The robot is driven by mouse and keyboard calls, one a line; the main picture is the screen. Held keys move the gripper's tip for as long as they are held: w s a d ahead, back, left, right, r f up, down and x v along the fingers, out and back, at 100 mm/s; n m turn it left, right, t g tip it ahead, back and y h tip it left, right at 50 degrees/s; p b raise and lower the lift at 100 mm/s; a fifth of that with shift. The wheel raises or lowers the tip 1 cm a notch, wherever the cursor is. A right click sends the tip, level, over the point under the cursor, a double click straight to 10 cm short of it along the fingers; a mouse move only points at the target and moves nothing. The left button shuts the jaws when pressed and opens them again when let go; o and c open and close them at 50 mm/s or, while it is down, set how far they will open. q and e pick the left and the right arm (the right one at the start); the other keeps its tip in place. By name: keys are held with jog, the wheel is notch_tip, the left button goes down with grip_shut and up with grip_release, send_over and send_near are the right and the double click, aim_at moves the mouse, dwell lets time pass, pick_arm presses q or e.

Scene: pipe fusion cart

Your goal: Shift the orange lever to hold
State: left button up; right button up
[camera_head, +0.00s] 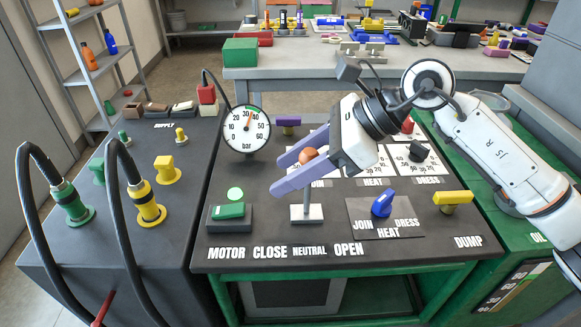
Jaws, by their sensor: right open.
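The orange lever (309,156) has a round orange knob and stands on a light grey base (306,214) on the dark panel, above the printed words CLOSE, NEUTRAL and OPEN. No HOLD label is readable. My right gripper (280,174) reaches in from the right with two lavender fingers, open and pointing left. The orange knob shows between the fingers, with a gap visible around it; contact cannot be told. The lower finger crosses in front of the stem and hides part of it. My left gripper is not in view.
A pressure gauge (246,131) stands behind left of the lever. A green MOTOR button (229,211) is left, a blue selector (382,204) right, and a yellow DUMP handle (452,199) farther right. A purple knob (288,122) sits behind. Black hoses (130,195) arch at far left.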

jog(key=w+v, duration=0.1)
jog(key=v, duration=0.9)
jog(key=shift+s, duration=0.5)
jog(key=shift+d, duration=0.1)
